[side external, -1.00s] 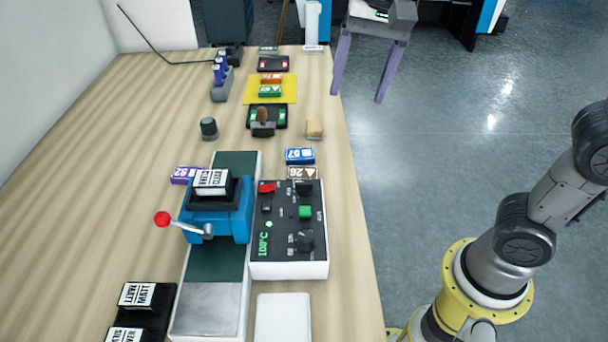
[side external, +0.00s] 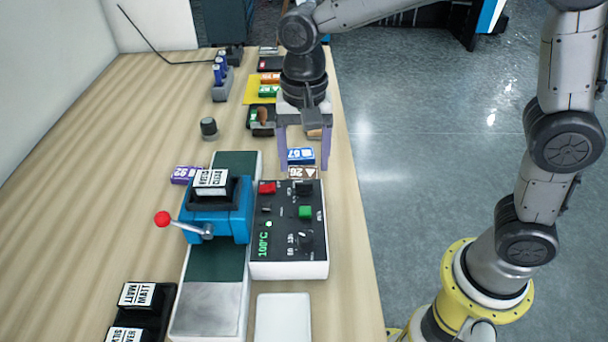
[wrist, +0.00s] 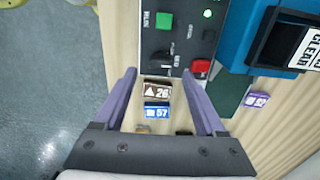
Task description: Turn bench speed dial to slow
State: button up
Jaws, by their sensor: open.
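The black control panel (side external: 284,222) sits on a white box on the bench. It carries two larger black knobs. The one at its far end (side external: 305,188), which also shows in the wrist view (wrist: 160,60), has lettering beside it that looks like a speed scale; its exact setting is too small to read. The other knob (side external: 305,241) is at the near end, beside the 100°C display. My gripper (side external: 303,166) is open and empty, pointing down above the panel's far end. In the wrist view its lavender fingertips (wrist: 158,72) lie either side of the far knob, apparently above it.
Blue block 57 (wrist: 156,110) and brown block 26 (wrist: 157,89) lie just beyond the panel. The blue press (side external: 215,222) with its red-tipped lever (side external: 162,219) stands left.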

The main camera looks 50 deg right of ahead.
aim_at(304, 182)
jog(key=shift+f, duration=2.4)
grip_shut()
